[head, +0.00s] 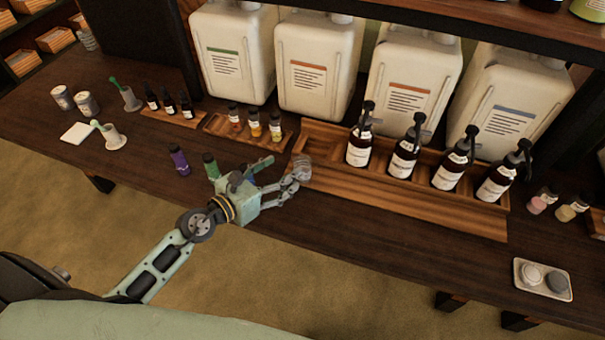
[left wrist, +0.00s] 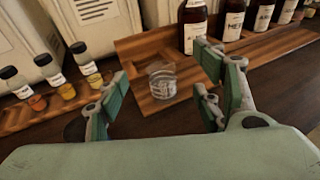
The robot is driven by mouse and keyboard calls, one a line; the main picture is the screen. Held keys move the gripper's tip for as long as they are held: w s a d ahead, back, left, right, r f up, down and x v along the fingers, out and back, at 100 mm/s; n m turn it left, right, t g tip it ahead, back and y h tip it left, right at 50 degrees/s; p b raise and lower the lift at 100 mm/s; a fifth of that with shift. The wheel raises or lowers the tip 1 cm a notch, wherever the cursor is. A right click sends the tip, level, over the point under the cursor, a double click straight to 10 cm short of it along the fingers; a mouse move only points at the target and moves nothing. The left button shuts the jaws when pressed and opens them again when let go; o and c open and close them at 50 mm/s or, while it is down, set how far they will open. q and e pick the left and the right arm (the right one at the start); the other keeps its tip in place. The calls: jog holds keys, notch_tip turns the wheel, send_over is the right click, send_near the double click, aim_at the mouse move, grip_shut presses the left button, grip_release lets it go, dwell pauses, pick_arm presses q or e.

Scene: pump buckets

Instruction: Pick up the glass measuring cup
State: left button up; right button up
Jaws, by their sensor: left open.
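The glass measuring cup (head: 301,166) is small and clear, and it stands upright at the left end of the wooden tray (head: 400,197). In the left wrist view the glass measuring cup (left wrist: 162,82) shows ahead, framed between the fingers, with lines on its side. My left gripper (head: 280,176) is open and empty, low over the table, just left of the cup, with its fingers pointing at it. In the left wrist view its spread fingers (left wrist: 162,92) lie either side of the cup, with no visible contact. My right gripper is in neither view.
Several brown pump bottles (head: 404,150) stand on the tray right of the cup. Small vials (head: 254,126) stand in a rack behind the gripper. A purple bottle (head: 180,161) and a green-capped bottle (head: 211,165) stand left of it. Large white canisters (head: 318,66) line the back.

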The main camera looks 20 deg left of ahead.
aim_at(303, 170)
pick_arm(q)
notch_tip(303, 170, down, 5)
jog(key=b, duration=0.3)
jog(key=shift+w+f, duration=0.1)
jog(key=shift+f, duration=0.1)
jog(key=shift+w+d+r, duration=0.1)
jog(key=shift+w+r, duration=0.1)
jog(key=shift+w, duration=0.1)
jog(key=shift+p+x, duration=0.3)
jog(key=shift+x, duration=0.65)
jog(key=x, duration=0.5)
jog(key=c, duration=1.3)
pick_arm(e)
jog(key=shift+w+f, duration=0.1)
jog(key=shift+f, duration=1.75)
